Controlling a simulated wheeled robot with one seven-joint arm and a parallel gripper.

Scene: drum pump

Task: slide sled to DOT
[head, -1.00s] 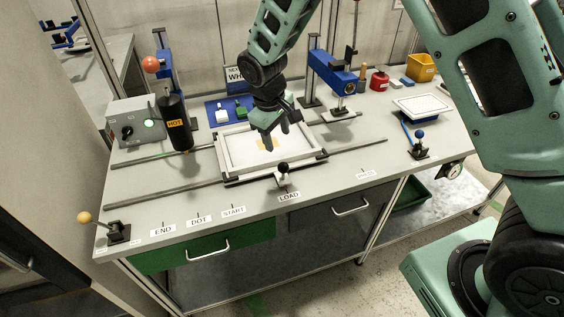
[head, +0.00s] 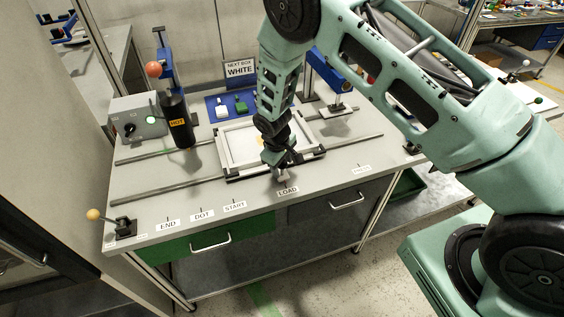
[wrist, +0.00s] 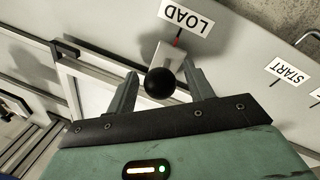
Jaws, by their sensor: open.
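The sled (head: 222,150) is a white tray in a light frame with dark corners, sitting across two grey rails near the LOAD label. A small yellowish patch on it is partly hidden by my arm. The sled's knob (wrist: 160,82) is a black ball at its front edge, in the wrist view. My gripper (head: 281,178) is over the sled's front edge. In the wrist view my gripper (wrist: 158,84) is open, with one finger on each side of the knob. The DOT label (head: 202,215) is on the table's front edge, between END and START (head: 235,206).
A black HOT cylinder (head: 178,120) with an orange ball lever stands at the back left by a grey control box (head: 140,118). A yellow-knobbed lever (head: 120,226) stands at the front left corner.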

